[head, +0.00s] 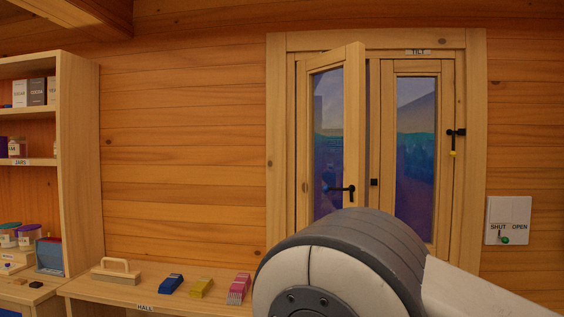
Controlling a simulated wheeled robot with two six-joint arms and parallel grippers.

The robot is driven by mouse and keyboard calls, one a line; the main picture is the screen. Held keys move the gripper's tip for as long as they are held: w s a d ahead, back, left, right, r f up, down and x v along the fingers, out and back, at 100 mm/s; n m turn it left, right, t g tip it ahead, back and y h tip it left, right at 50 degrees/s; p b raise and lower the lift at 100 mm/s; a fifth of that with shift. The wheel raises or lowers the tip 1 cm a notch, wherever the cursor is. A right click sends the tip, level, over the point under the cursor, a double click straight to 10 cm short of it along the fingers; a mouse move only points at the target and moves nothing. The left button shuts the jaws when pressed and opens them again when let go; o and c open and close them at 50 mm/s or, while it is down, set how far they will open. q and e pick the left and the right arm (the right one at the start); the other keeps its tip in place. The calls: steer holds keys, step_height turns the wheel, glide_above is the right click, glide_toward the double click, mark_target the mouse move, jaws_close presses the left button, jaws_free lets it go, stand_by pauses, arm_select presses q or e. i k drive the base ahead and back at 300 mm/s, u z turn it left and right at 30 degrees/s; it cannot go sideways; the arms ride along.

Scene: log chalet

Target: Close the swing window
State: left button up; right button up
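The swing window (355,120) is the left sash of a wooden double window on the log wall. It stands ajar, its right edge swung out into the room and its left edge at the frame. A black handle (340,189) sits on it, its lever lying level. The lower part of the sash is hidden behind my arm. Neither of my grippers shows in the head view.
The right sash (388,150), under a TILT label (418,52), looks shut. A SHUT/OPEN switch panel (501,215) is on the wall to the right. A low shelf (120,295) with blocks and a wooden-handled tool stands below left, beside a bookcase (80,160).

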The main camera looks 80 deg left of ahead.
mark_target(351, 58)
steer(key=u, duration=2.2)
